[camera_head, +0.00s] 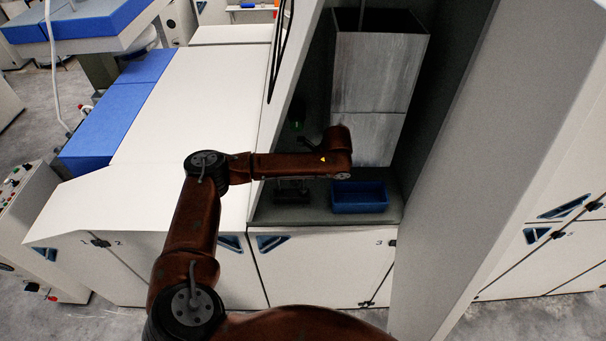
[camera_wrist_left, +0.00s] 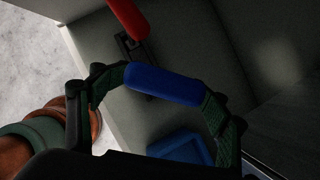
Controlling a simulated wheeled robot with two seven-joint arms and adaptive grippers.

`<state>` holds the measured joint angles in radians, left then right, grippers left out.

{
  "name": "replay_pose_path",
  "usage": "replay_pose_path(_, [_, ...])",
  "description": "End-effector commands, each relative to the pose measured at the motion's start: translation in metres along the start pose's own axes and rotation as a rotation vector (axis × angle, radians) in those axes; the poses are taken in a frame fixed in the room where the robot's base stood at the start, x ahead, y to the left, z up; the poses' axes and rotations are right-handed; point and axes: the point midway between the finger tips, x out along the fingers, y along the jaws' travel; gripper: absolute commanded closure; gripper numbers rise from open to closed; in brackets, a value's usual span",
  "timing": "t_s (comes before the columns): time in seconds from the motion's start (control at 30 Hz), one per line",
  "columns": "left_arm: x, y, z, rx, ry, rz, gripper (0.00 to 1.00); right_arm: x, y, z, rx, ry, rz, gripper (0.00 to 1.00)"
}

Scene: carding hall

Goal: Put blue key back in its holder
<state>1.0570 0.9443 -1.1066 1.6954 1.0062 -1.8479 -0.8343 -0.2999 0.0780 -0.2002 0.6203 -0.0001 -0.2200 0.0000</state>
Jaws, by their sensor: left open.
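The blue key's rounded handle (camera_wrist_left: 160,85) lies crosswise between the fingers of my left gripper (camera_wrist_left: 166,94) in the left wrist view. The fingers are open, with green pads at either end of the handle. I cannot tell whether they touch it, and the rest of the key is hidden. A red handle (camera_wrist_left: 127,17) stands near a dark holder (camera_wrist_left: 128,47) beyond the gripper. In the head view, my left arm reaches into the shadowed recess, where a dark fixture (camera_head: 291,191) sits on its floor. The gripper there is mostly dark. My right gripper is not visible.
A blue tray (camera_head: 358,198) sits at the recess front, and shows below the handle in the wrist view (camera_wrist_left: 180,148). A tall grey metal duct (camera_head: 372,85) stands behind it. Pale panels wall the recess on both sides. A white machine top (camera_head: 190,105) lies to the left.

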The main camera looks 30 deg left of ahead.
Motion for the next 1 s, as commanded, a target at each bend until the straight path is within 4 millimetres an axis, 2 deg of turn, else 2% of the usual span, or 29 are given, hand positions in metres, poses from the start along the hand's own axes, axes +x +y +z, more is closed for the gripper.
replay_pose_path(0.27, [-0.001, 0.0, 0.001, 0.0, 0.0, -0.001, 0.32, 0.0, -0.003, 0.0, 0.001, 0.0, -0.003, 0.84])
replay_pose_path(0.37, [-0.007, -0.001, 0.002, 0.0, 0.0, -0.002, 0.32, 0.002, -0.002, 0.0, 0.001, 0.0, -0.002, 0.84])
replay_pose_path(0.73, [-0.065, -0.001, 0.002, 0.0, 0.0, -0.004, 0.32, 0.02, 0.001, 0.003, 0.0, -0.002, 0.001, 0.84])
replay_pose_path(1.0, [-0.079, 0.0, 0.002, 0.0, -0.001, 0.0, 0.32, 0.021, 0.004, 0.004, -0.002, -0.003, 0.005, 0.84])
